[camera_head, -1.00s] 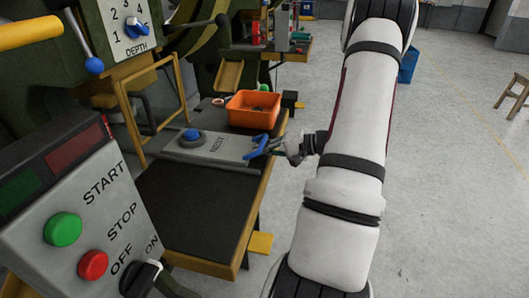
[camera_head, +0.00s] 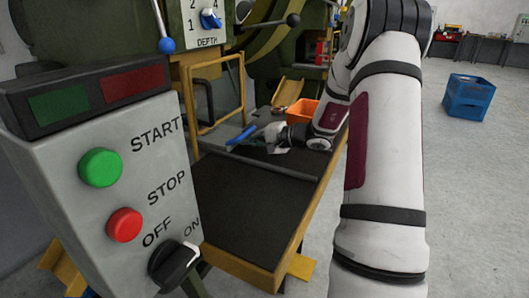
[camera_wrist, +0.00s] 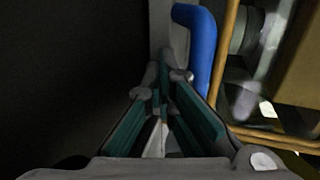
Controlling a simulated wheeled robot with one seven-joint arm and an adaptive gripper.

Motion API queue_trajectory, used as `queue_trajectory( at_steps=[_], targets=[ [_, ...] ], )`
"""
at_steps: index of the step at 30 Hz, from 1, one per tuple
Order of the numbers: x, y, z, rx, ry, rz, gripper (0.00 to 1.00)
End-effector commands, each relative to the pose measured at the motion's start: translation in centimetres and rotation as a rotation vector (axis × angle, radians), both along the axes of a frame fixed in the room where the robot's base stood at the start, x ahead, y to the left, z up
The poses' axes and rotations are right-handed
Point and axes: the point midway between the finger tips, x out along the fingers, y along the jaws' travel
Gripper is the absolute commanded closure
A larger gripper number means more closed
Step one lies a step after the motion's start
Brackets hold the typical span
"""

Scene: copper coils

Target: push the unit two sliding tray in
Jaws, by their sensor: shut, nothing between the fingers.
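Whether the fingertips touch the handle or tray cannot be told.
A grey rail (camera_head: 272,166) crosses the black bench top (camera_head: 240,205). An orange bin (camera_head: 302,112) stands behind my wrist. The yellow guard frame (camera_head: 214,95) rises left of the tray. The control box (camera_head: 120,170) fills the left foreground. A blue crate (camera_head: 470,97) stands on open floor.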

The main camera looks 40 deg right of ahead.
Motion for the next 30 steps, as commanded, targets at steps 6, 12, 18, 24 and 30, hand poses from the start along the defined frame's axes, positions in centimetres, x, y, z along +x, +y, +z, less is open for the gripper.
queue_trajectory(
  at_steps=[6, 12, 18, 24, 30],
  targets=[
    [2.1, 0.9, 0.0, -0.001, -0.001, 0.002, 1.0],
    [2.6, 1.1, 0.0, -0.002, 0.0, -0.001, 1.0],
    [2.7, 1.1, 0.1, -0.001, 0.0, -0.001, 1.0],
    [2.7, 1.1, 0.1, -0.001, 0.0, -0.001, 1.0],
    [2.5, 0.4, 0.0, -0.001, -0.002, 0.001, 1.0]
  ],
)
